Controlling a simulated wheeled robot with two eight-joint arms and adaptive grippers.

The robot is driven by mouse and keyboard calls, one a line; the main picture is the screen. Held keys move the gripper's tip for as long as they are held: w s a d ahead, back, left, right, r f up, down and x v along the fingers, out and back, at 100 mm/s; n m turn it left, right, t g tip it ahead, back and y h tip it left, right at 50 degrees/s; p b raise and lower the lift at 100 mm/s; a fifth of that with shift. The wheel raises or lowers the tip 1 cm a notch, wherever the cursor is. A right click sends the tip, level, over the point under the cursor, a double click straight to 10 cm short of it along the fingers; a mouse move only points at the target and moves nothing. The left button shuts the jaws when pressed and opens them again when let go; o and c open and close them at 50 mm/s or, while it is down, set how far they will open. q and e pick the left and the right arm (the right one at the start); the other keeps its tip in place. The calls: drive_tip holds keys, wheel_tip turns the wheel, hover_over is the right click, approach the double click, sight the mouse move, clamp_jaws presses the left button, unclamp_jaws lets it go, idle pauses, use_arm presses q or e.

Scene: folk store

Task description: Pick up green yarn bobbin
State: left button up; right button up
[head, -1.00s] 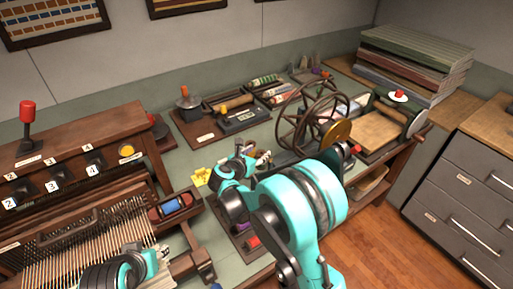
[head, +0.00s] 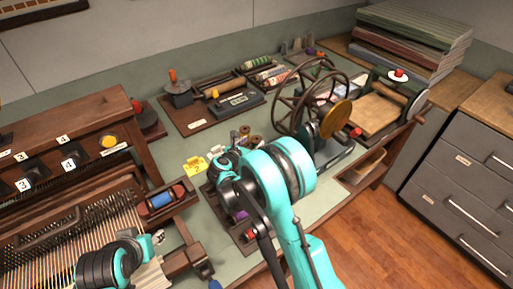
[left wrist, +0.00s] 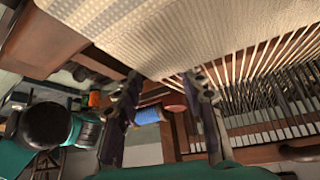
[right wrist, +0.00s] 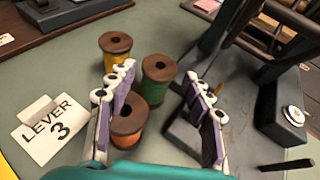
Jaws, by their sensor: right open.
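The green yarn bobbin (right wrist: 158,82) stands upright with a dark wooden top in the right wrist view. It shows in the gap between my right gripper's fingers (right wrist: 163,88), which are open and apart from it. A yellow bobbin (right wrist: 116,52) stands behind it, and an orange bobbin (right wrist: 127,122) stands nearer, partly covered by the left-hand finger. In the head view my right gripper (head: 226,160) is beside small bobbins (head: 246,132), partly hidden by my arm. My left gripper (left wrist: 165,95) is open and empty over the loom.
A "LEVER 3" card (right wrist: 50,130) lies left of the bobbins. A dark metal base (right wrist: 215,125) stands to their right. A wheeled press (head: 310,105) is on the table in the head view. The loom (head: 75,235) with a blue spool (head: 160,200) is at left.

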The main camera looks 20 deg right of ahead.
sight(257, 138)
drive_tip(key=b+x, duration=0.1)
drive_tip(key=x, duration=0.4)
drive_tip(key=shift+w+d+f+b, duration=0.15)
drive_tip(key=shift+w+f+b, duration=0.05)
drive_tip(key=shift+w+b, duration=0.1)
drive_tip(key=shift+s+r, duration=0.1)
drive_tip(key=shift+c, duration=0.6)
drive_tip(key=c, duration=0.8)
